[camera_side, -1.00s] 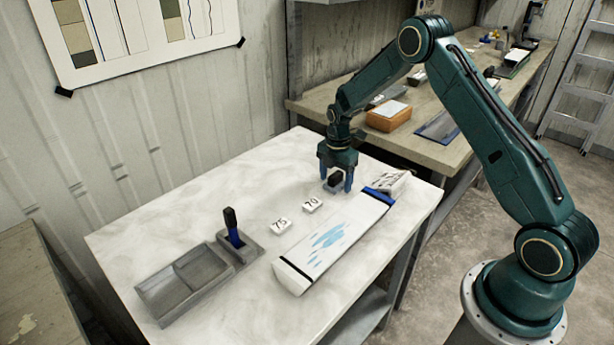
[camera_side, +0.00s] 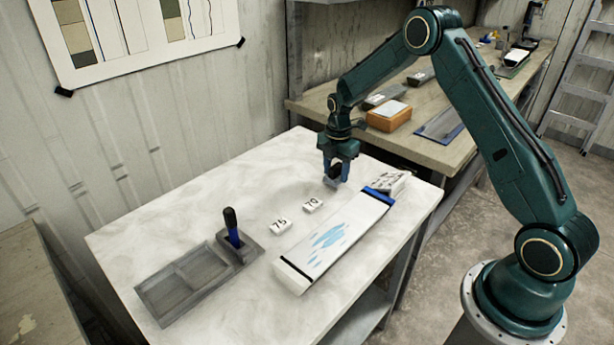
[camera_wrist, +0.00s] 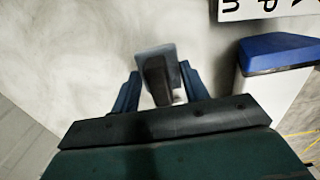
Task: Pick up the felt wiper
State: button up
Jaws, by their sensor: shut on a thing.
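The felt wiper (camera_side: 331,182) has a dark handle and a grey-blue pad. It is at my gripper's tips, over the back part of the white table. In the wrist view the wiper (camera_wrist: 155,54) sits between my two blue fingers, handle toward me. My gripper (camera_side: 338,170) is shut on it; the fingers also show in the wrist view (camera_wrist: 158,84). The pad seems close to the tabletop; I cannot tell for sure whether it touches.
The white core liner (camera_side: 345,231) with blue wet marks lies right of the wiper. Number tiles 70 (camera_side: 313,206) and 75 (camera_side: 280,225) lie nearer the front. A blue marker (camera_side: 232,227) stands in a holder beside a grey tray (camera_side: 180,285). The table's back left is clear.

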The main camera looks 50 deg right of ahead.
aim_at(336, 167)
notch_tip(336, 167, up, 17)
dwell(0.4)
jog(key=shift+r, duration=0.1)
jog(key=o, duration=0.5)
jog(key=shift+c, duration=0.2)
jog(key=c, duration=0.3)
jog(key=s+a+f, duration=0.2)
jog(key=s+a, duration=0.2)
jog(key=s+a+f, duration=0.2)
jog(key=s+a, duration=0.3)
jog(key=s+a+f, duration=0.2)
jog(key=s+a, duration=0.3)
jog(key=shift+s+a+f, duration=0.15)
jog(key=shift+a+f, duration=0.1)
jog(key=shift+f, duration=0.1)
jog(key=shift+c, duration=0.2)
